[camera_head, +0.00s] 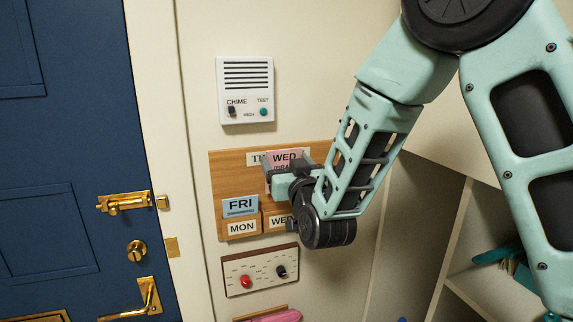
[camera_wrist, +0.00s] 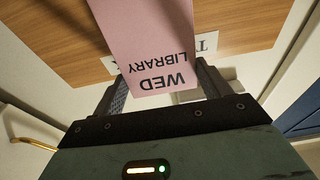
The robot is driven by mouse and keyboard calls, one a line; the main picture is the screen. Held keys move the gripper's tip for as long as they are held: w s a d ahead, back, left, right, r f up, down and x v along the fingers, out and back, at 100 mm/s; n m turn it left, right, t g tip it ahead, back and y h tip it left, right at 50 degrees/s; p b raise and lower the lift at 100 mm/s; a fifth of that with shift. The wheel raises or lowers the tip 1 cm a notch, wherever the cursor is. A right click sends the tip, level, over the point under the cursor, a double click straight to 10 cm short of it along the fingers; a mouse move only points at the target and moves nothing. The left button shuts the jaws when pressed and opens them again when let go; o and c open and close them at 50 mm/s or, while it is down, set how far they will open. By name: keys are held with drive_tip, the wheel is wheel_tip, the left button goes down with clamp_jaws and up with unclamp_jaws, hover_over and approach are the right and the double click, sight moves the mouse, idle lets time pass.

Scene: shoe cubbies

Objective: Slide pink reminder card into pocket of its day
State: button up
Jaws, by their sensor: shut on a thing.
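The pink card (camera_head: 285,157), printed WED and LIBRARY, is held in front of the upper part of the wooden pocket board (camera_head: 227,172). My gripper (camera_head: 283,181) is shut on it. The wrist view shows the card (camera_wrist: 147,38) upside down between the fingers, its far end out of frame. On the board's lower row are a MON pocket (camera_head: 241,227) and a WED pocket (camera_head: 276,220), right of it. The WED pocket is partly hidden by my gripper. An upper label starting with T (camera_head: 256,159) is partly covered by the card.
A blue FRI card (camera_head: 240,206) stands upright just above the MON label, seemingly in that pocket. A chime box (camera_head: 246,90) is above the board and a switch panel (camera_head: 260,271) is below. A blue door (camera_head: 65,150) is left; cubbies (camera_head: 455,240) are right.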

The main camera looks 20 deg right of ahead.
drive_tip(key=shift+f, duration=0.1)
drive_tip(key=f+b, duration=0.1)
drive_tip(key=b, duration=0.1)
drive_tip(key=f+b, duration=0.1)
drive_tip(key=f, duration=0.1)
drive_tip(key=f+b, duration=0.1)
drive_tip(key=b, duration=0.1)
drive_tip(key=shift+w+f+b, duration=0.2)
drive_tip(key=shift+w+b, duration=0.1)
drive_tip(key=shift+w, duration=0.1)
drive_tip(key=shift+b, duration=0.75)
idle(1.0)
wheel_tip(320, 180, down, 6)
drive_tip(key=w+b, duration=0.1)
drive_tip(key=b, duration=0.6)
idle(2.2)
drive_tip(key=o, duration=0.8)
drive_tip(key=shift+c, duration=0.2)
drive_tip(key=shift+r, duration=0.1)
drive_tip(key=shift+s+r+p, duration=0.2)
drive_tip(key=shift+r+p, duration=0.25)
drive_tip(key=shift+r, duration=0.5)
drive_tip(key=shift+s+r+p, duration=0.2)
drive_tip(key=shift+r+p, duration=0.2)
drive_tip(key=shift+r, duration=0.6)
drive_tip(key=shift+s+r+p, duration=0.2)
drive_tip(key=shift+r+p, duration=0.25)
drive_tip(key=shift+r, duration=0.5)
